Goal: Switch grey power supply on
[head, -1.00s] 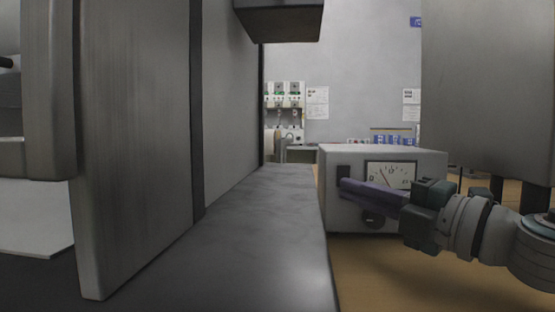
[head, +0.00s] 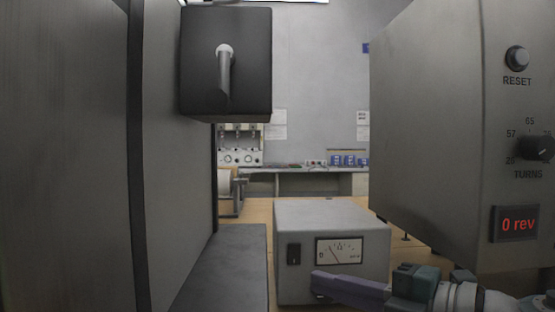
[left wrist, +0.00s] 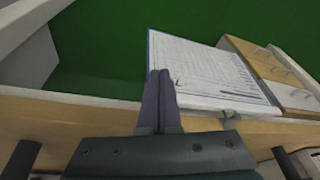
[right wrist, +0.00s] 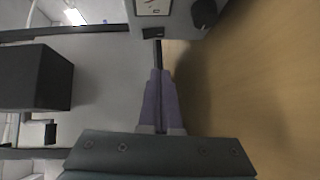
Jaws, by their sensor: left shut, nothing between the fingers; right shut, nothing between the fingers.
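The grey power supply (head: 340,215) is a box standing on the wooden surface. My left gripper (left wrist: 159,73) is shut and empty, above a printed sheet (left wrist: 205,65).
A large grey panel (head: 60,150) and a dark box with a lever (head: 226,65) stand left. A grey cabinet with a reset button and a "0 rev" display (head: 516,223) rises close on the right. A bench (head: 310,183) stands farther back.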

